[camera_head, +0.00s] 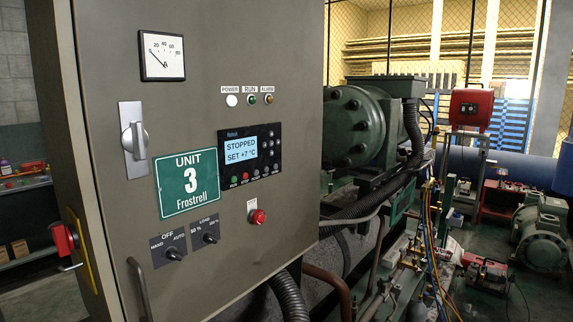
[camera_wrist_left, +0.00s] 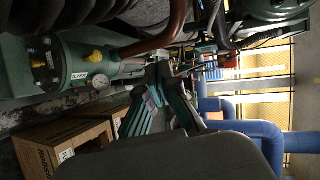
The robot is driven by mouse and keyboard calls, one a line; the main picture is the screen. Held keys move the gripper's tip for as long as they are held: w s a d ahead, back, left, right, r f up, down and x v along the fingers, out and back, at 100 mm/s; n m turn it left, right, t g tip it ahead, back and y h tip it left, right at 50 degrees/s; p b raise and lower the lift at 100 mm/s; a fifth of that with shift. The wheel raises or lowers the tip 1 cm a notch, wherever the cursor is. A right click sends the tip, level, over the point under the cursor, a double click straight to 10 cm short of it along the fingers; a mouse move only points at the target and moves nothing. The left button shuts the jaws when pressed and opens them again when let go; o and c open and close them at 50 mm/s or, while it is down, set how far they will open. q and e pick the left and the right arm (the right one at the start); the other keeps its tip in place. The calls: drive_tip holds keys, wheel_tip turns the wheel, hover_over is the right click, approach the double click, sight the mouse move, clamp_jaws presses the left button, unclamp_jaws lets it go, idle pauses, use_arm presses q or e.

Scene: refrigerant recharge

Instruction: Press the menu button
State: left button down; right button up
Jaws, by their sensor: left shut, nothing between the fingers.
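The controller panel (camera_head: 250,151) is a black unit on the grey cabinet door in the head view. Its lit display (camera_head: 241,146) reads "STOPPED SET +7 °C". A row of small buttons (camera_head: 257,173) runs below the display, with a green and a red one at its left. More small keys (camera_head: 271,146) sit right of the display. Their labels are too small to read, so I cannot tell which is the menu button. My left gripper (camera_wrist_left: 166,74) is shut and empty in the left wrist view, away from the panel. My right gripper is not in view.
The cabinet door (camera_head: 105,70) also carries a gauge (camera_head: 162,55), rotary switches (camera_head: 189,240), a red button (camera_head: 257,217) and a handle (camera_head: 139,288). Green machinery (camera_head: 358,125) and hoses stand to the right. Cardboard boxes (camera_wrist_left: 60,143) and pipework show in the wrist view.

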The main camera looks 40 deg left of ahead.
sight(275, 167)
use_arm(q)
drive_tip(key=a+r+t+y+p, duration=0.1)
drive_tip(key=r+y, duration=0.4)
drive_tip(key=r, duration=1.7)
drive_tip(key=a+r+n+t+y+p, duration=0.1)
drive_tip(key=a+r+y+p, duration=0.2)
drive_tip(key=r, duration=1.9)
drive_tip(key=a+y, duration=0.2)
drive_tip(key=a, duration=0.1)
drive_tip(key=shift+a+r, duration=0.15)
drive_tip(key=shift+r, duration=0.2)
drive_tip(key=shift+a, duration=0.1)
drive_tip(key=a, duration=0.8)
drive_tip(key=shift+w+a+p, duration=0.3)
drive_tip(key=shift+w+p, duration=0.05)
drive_tip(key=shift+p, duration=0.05)
drive_tip(key=shift+a, duration=0.1)
